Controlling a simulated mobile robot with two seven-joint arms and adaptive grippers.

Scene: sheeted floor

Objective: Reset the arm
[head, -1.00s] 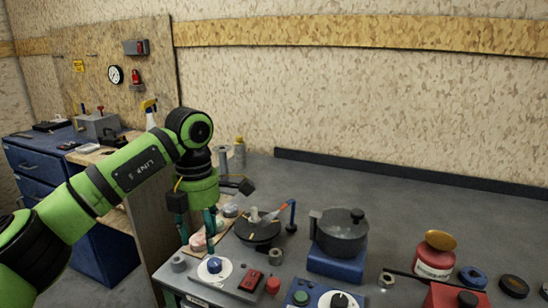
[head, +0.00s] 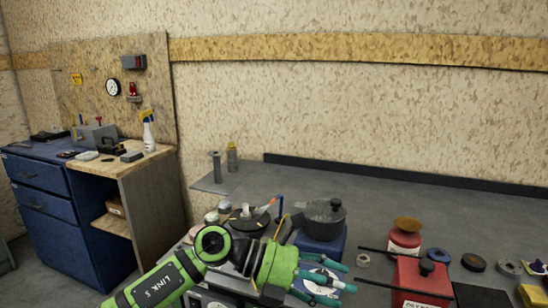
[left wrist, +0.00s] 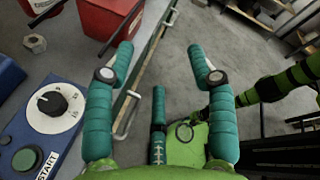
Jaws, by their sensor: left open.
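My left gripper (head: 322,281) is low over the near side of the bench in the head view, its teal fingers pointing right. My green left arm comes in from the bottom left behind it. My right gripper is not identifiable in these views.
A grey pot (head: 323,219) stands behind my gripper. A red box (head: 418,283) is close to its right. A blue panel with a white dial (left wrist: 52,104) lies left in the left wrist view. A blue cabinet (head: 40,190) is far left.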

